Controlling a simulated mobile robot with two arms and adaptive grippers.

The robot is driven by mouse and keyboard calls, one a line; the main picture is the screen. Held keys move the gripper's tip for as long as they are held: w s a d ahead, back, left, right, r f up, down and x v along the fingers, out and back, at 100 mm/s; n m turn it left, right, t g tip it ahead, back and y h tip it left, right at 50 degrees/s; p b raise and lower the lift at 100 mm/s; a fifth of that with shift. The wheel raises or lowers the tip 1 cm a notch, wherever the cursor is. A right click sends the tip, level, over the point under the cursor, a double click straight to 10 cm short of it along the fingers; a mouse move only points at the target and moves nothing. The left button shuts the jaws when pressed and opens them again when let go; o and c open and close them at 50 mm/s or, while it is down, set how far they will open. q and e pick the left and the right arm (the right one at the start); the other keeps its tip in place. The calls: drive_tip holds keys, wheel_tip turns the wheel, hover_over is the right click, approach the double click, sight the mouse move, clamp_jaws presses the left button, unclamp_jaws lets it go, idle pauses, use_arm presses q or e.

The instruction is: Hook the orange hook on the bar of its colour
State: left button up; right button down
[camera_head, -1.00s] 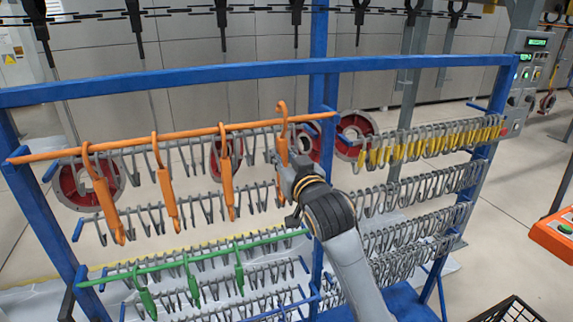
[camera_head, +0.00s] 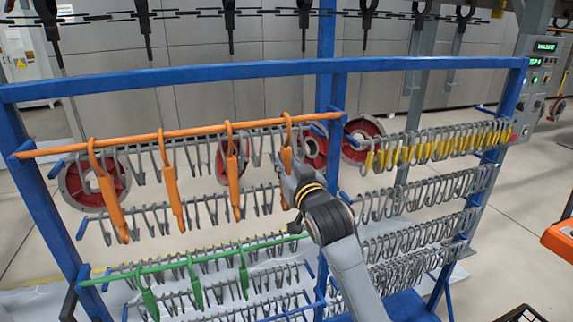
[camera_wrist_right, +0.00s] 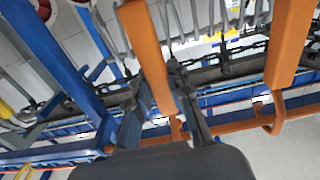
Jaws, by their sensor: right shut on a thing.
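The orange hook (camera_head: 287,157) in my right gripper (camera_head: 283,168) hangs upright near the right end of the orange bar (camera_head: 196,132). Its curved top is at the bar's height and appears to lie over it, like the neighbouring hooks. In the right wrist view, the fingers of my right gripper (camera_wrist_right: 160,95) are closed around the straight shank of the hook (camera_wrist_right: 146,40). The orange bar (camera_wrist_right: 234,127) runs behind the fingers there. The hook's lower end is partly hidden by my gripper in the head view. My left gripper is out of view.
Several other orange hooks hang on the bar, the nearest one (camera_head: 232,180) just left. A green bar (camera_head: 215,258) with green hooks is lower. Grey hooks fill the blue rack (camera_head: 200,77), and yellow-marked hooks (camera_head: 440,145) hang right. A conveyor with black hangers (camera_head: 232,35) runs above.

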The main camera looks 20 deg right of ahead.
drive_tip(key=c, duration=1.1)
unclamp_jaws()
drive_tip(key=shift+c, duration=0.2)
